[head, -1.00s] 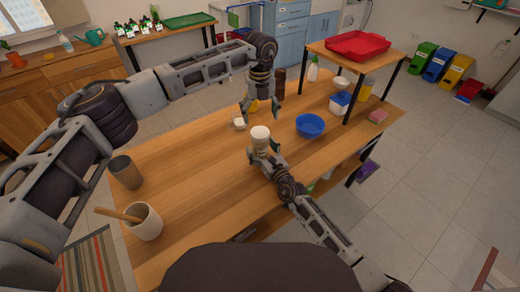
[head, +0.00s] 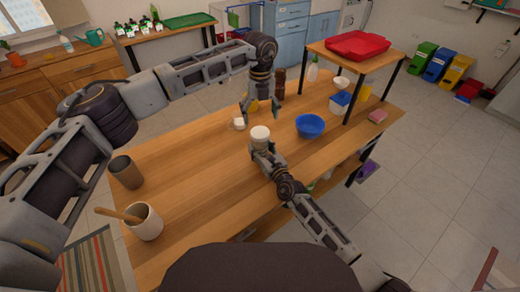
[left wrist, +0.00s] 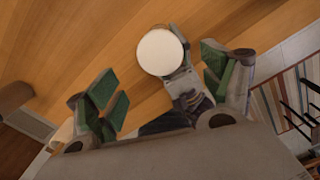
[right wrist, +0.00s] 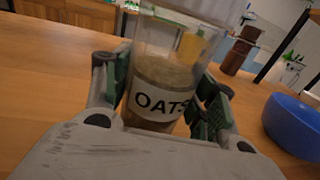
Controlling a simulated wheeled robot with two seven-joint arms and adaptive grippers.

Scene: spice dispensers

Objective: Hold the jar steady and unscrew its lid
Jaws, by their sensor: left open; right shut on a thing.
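The jar (right wrist: 160,75) is clear, labelled OATS and part filled with tan contents. In the right wrist view it stands upright between the fingers of my right gripper (right wrist: 165,95), which is shut on it. Its white lid (head: 260,132) shows on top in the head view, and as a round disc in the left wrist view (left wrist: 160,51). My left gripper (head: 260,112) points down just above the lid, open and empty. In the left wrist view its green-padded fingers (left wrist: 165,82) are spread wide, with the lid beyond and between them, apart from both.
A blue bowl (head: 310,126) stands right of the jar. A small white item (head: 239,123) lies behind left, and a brown grinder (head: 279,85) stands behind. A grey cup (head: 126,173) and a white crock (head: 144,222) stand at the table's left end. The table's middle left is clear.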

